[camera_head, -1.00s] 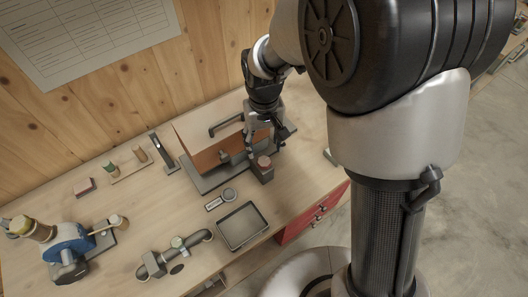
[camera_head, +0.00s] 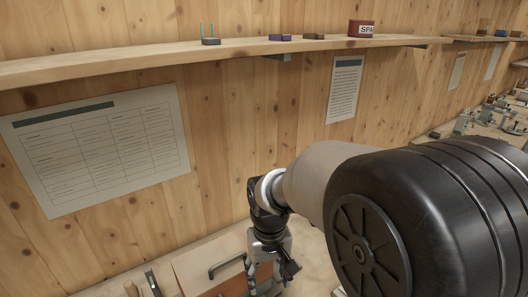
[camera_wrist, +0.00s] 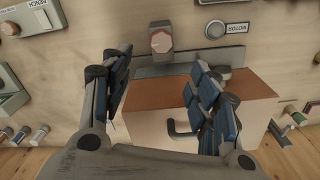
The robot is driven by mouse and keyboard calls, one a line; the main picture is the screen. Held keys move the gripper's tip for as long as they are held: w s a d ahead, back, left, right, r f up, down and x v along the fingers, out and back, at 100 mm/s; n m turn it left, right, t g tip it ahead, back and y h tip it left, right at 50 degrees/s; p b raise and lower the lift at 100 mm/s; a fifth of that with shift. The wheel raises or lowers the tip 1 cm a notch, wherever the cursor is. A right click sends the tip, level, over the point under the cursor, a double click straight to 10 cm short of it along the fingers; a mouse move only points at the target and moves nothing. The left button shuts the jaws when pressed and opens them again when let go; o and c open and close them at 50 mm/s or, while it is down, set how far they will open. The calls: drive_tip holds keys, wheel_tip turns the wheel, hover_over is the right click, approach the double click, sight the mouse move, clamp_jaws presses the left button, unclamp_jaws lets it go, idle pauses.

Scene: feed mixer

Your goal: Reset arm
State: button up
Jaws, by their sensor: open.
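My gripper (camera_wrist: 155,95) is open in the wrist view, its two blue-padded fingers spread apart with nothing between the tips. It hangs above the bench, over a box-shaped machine with a brown top (camera_wrist: 220,90) and a dark handle. In the head view my gripper (camera_head: 266,284) is low in the picture beside the dark handle (camera_head: 228,265), its fingertips near the lower edge. A grey block with a red top (camera_wrist: 161,40) stands beyond the fingers in the wrist view. I see no contact between the fingers and these things.
A round knob by a MOTOR label (camera_wrist: 215,29) lies at the upper right of the wrist view. In the head view a wooden shelf (camera_head: 150,58) with small boxes runs along the wall above the arm.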

drive_tip(key=s+d+r+m+t+b, duration=0.1)
drive_tip(key=s+d+r+t, duration=0.1)
drive_tip(key=s+d+r, duration=0.55)
drive_tip(key=s+d+r+m+t, duration=0.1)
drive_tip(key=s+d, duration=0.1)
drive_tip(key=s, duration=0.4)
drive_tip(key=s+d+r+t+b, duration=0.1)
drive_tip(key=s+d, duration=0.2)
drive_tip(key=s, duration=0.2)
drive_tip(key=shift+s+d+r+m+t, duration=0.2)
drive_tip(key=shift+s+r+m+t, duration=0.1)
drive_tip(key=shift+s+m, duration=0.1)
